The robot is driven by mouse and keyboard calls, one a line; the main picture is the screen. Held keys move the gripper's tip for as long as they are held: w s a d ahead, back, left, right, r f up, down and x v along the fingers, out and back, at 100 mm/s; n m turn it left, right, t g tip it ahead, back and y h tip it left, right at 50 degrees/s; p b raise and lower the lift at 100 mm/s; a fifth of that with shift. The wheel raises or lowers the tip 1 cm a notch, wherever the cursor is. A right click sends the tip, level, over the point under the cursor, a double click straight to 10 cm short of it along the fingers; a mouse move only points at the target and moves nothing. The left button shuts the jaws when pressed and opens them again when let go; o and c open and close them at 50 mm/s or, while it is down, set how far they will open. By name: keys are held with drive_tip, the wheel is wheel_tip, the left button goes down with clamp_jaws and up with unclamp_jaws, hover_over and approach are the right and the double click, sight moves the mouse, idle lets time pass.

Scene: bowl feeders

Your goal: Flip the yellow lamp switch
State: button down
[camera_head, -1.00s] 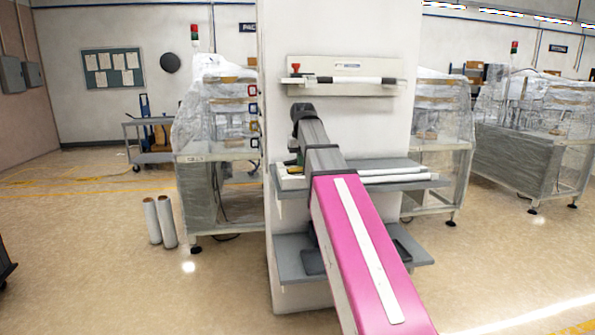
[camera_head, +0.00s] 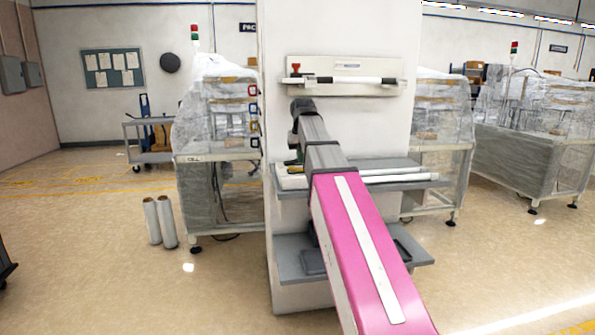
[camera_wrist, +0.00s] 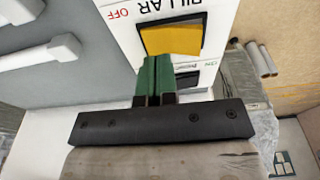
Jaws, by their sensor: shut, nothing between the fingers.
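The yellow lamp switch (camera_wrist: 172,40) is a yellow rocker in a dark frame on a white panel, at the top middle of the wrist view. Lettering reading "PILLAR" and a red "OFF" are beside it. My gripper (camera_wrist: 157,60) has green fingertips, shut together and empty. The tips overlap the lower edge of the yellow rocker in the wrist view; I cannot tell whether they touch it. In the head view the yellow switch cannot be made out, and my arm mostly hides the gripper.
A second dark switch (camera_wrist: 187,80) is just below the yellow one. The white pillar (camera_head: 280,200) carries a grey shelf (camera_head: 400,179) with white tubes, close to my arm, and a lower shelf (camera_head: 290,272). Two rolls (camera_head: 159,221) stand on the floor at left.

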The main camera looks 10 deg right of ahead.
sight(301, 169)
drive_tip(key=shift+r, duration=2.5)
